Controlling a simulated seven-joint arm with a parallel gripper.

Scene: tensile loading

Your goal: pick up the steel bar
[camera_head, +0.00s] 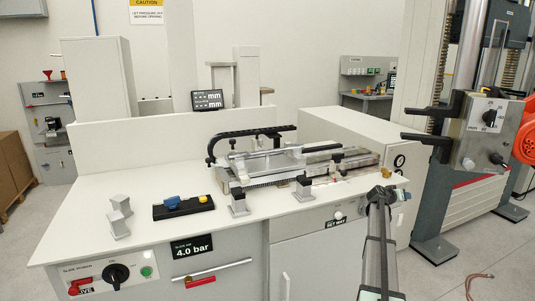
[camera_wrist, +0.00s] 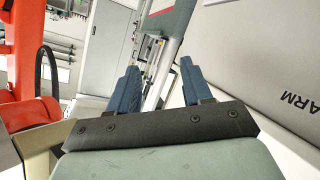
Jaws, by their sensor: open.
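Several pale metal bars and rails lie lengthwise on the metal fixture (camera_head: 262,182) on the white bench. A bright steel bar (camera_head: 300,153) seems to be among them, though at this size I cannot surely tell it from the rails. The steel bar cannot be made out in the wrist view.
A black arched piece (camera_head: 250,132) rises over the fixture's back. A small display (camera_head: 207,100) stands behind. Grey blocks (camera_head: 118,218) and a black holder with a blue part (camera_head: 183,207) are at the bench's left. A tall test machine (camera_head: 455,205) stands right.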

